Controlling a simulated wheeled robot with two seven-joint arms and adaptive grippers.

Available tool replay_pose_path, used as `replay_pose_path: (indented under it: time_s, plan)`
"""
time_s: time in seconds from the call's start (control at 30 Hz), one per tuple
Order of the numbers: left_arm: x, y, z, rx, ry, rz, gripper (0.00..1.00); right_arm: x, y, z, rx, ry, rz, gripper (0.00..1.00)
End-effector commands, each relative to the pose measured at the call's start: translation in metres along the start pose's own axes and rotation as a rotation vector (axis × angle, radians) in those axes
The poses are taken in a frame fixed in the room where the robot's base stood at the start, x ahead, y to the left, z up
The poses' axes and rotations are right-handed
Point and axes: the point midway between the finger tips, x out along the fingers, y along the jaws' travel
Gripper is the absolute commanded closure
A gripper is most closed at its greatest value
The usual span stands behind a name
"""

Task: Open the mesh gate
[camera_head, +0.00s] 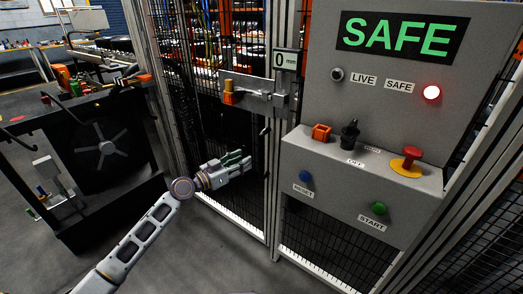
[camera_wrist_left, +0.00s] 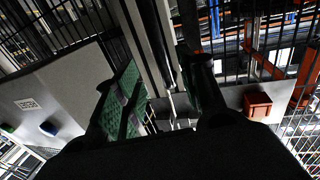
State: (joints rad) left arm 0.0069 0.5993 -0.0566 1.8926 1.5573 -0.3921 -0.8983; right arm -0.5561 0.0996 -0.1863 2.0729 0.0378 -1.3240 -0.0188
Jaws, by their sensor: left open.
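The mesh gate (camera_head: 195,125) stands left of the grey control panel, and its edge meets the silver post. A latch plate (camera_head: 250,87) with an orange and yellow knob (camera_head: 229,93) crosses the gate's upper part. My left gripper (camera_head: 240,163) is in front of the gate, below the latch, with fingers apart. In the left wrist view, its fingers (camera_wrist_left: 168,100) stand on both sides of a slim upright bar (camera_wrist_left: 170,104); I cannot tell whether they touch it. My right gripper is out of view.
The control panel (camera_head: 330,190) juts out on the right, with a lit SAFE sign (camera_head: 402,36), a red light (camera_head: 432,92), a red stop button (camera_head: 411,155) and a dark rotary switch (camera_head: 350,132). Grey floor lies between.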

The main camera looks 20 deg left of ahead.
Motion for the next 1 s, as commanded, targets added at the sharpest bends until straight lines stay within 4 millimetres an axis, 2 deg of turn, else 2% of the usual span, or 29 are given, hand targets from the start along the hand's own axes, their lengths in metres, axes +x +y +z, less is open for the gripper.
replay_pose_path:
  time_s: [1.0]
  plan:
    - [0.08, 0.0, -0.001, 0.001, 0.001, 0.0, 0.59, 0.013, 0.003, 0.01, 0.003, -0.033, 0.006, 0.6]
